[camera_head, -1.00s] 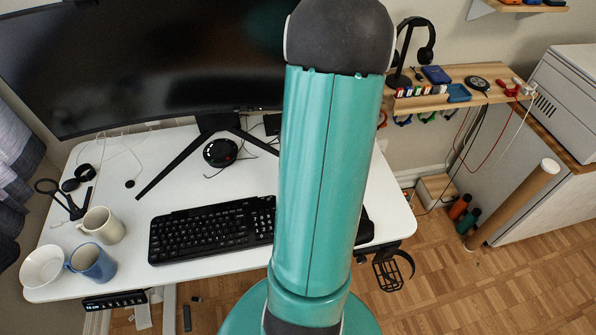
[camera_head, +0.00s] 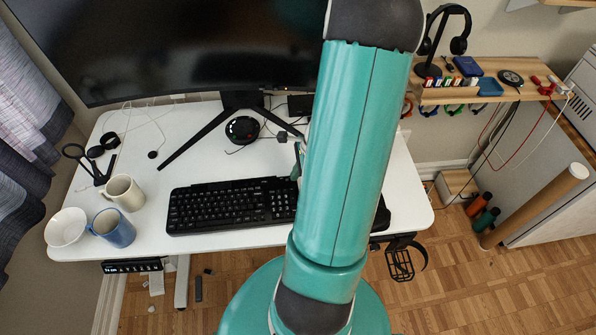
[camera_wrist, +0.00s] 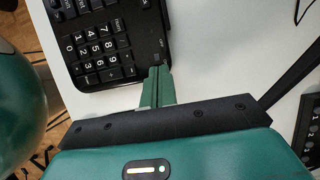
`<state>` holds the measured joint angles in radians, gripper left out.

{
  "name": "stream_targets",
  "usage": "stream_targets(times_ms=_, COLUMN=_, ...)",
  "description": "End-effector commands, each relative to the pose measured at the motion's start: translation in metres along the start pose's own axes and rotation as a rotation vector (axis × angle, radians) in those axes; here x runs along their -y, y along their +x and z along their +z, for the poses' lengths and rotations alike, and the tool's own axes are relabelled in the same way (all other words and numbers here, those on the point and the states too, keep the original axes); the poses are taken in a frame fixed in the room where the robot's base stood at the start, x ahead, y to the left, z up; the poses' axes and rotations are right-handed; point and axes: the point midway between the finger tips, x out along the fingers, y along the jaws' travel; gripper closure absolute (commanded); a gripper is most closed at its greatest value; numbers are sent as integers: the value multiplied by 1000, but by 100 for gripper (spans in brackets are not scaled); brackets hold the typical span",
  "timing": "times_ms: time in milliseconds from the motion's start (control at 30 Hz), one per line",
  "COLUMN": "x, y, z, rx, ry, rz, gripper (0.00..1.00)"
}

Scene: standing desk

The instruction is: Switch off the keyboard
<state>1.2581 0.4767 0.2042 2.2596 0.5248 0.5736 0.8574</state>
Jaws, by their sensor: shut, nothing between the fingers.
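The black keyboard (camera_head: 225,207) lies on the white desk (camera_head: 160,243), its right end hidden behind my arm. In the wrist view, its number-pad corner (camera_wrist: 105,45) fills the upper left. My gripper (camera_wrist: 159,72) shows there as green fingers pressed together and empty. The fingertips are at the keyboard's edge, beside a small dark grey mark (camera_wrist: 156,58) that may be the switch. I cannot tell whether they touch it. In the head view, only a green piece of the gripper (camera_head: 297,160) shows beside my arm, near the keyboard's far right corner.
A monitor (camera_head: 170,45) on a splayed stand is behind the keyboard. A round black device (camera_head: 242,130) sits by the stand. A beige mug (camera_head: 124,192), a blue mug (camera_head: 113,229) and a white bowl (camera_head: 66,227) stand at left.

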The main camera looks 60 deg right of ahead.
Motion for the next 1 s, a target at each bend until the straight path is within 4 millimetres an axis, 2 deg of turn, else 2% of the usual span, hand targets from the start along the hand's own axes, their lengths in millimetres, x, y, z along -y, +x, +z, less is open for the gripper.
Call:
stream_targets(times_ms=333, x=0, y=8, z=20, rx=-1, ry=-1, rz=0, gripper=100)
stream_targets(times_ms=767, x=1, y=7, z=18, rx=0, ry=0, rz=0, gripper=100)
stream_targets(times_ms=1000, x=5, y=4, z=9, rx=0, ry=-3, rz=2, gripper=100)
